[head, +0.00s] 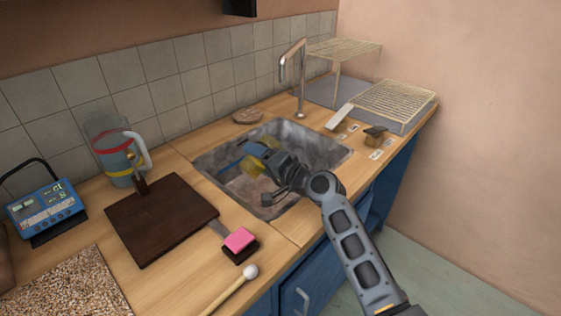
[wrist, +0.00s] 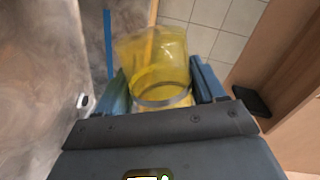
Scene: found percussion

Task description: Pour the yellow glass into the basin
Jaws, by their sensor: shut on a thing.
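My gripper (head: 260,153) reaches over the basin (head: 215,158), a grey metal sink set in the counter. It is shut on the yellow glass (head: 254,166), which is see-through. In the wrist view the glass (wrist: 158,52) sits between the two blue fingers (wrist: 162,88), with a grey band around its lower part. The picture there is strongly rolled, with the basin wall at left and the counter at right, so the glass looks tipped. My fingers hide part of the glass in the head view. I cannot tell what it holds.
A tap (head: 297,75) stands behind the basin. A blue stick (head: 230,167) shows in the basin. Left are a dark board (head: 158,220), a clear jug (head: 118,155) and a blue radio-like device (head: 45,208). A pink sponge (head: 239,240) lies near the front. A wire rack (head: 395,98) stands right.

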